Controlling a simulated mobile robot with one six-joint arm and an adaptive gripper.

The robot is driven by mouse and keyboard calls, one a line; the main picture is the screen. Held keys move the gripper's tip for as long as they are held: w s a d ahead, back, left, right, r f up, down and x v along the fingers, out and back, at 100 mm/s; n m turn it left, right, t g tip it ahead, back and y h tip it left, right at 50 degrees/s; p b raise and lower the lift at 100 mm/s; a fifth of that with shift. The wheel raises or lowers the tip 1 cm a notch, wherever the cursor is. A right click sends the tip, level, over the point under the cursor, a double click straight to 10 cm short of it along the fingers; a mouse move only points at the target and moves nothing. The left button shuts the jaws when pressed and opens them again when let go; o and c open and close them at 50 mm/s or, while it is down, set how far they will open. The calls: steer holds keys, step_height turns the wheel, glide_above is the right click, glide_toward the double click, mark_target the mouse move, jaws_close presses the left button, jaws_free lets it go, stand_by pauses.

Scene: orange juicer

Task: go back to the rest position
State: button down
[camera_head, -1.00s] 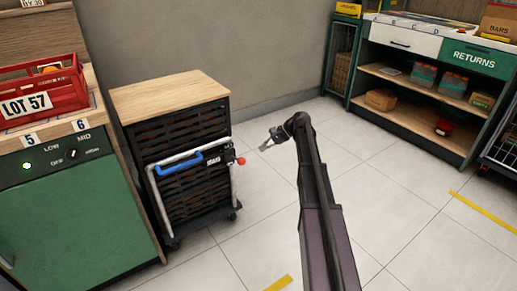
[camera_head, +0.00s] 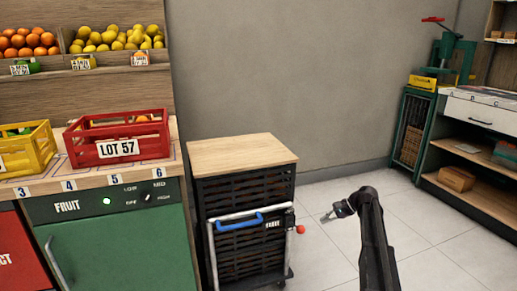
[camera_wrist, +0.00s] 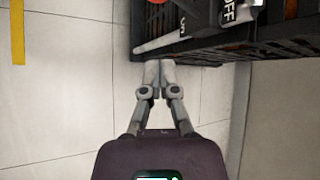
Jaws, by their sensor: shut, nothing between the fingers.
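My gripper (camera_head: 328,217) is out over the tiled floor, to the right of the black cart (camera_head: 245,205), at the end of my dark arm. In the wrist view my gripper (camera_wrist: 153,72) has its fingertips together with nothing between them. The fingers point towards the lower edge of the black slatted cart (camera_wrist: 270,42), with pale floor around them. Whether they touch the cart cannot be told from the wrist view; in the head view they look apart from it.
The cart has a wooden top (camera_head: 240,152), a blue handle (camera_head: 238,222) and a red knob (camera_head: 300,229). Left is a green fruit cabinet (camera_head: 120,245) with a red LOT 57 crate (camera_head: 92,150) and a yellow crate (camera_head: 38,140). Right are shelves (camera_head: 475,200). Floor (camera_head: 425,225) between is clear.

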steer(key=s+a+f+n+g+h+p, duration=0.15)
steer(key=s+a+n+h, duration=0.45)
steer(key=s, duration=0.8)
steer(key=s+a+f+n+g+h+p, duration=0.15)
steer(key=s+a+n+h, duration=0.4)
steer(key=s, duration=0.85)
step_height(320, 180, up, 38)
steer(key=a+y+p, duration=0.2)
steer(key=p, duration=3.6)
steer(key=shift+a+t, duration=0.3)
steer(key=shift+t, duration=0.1)
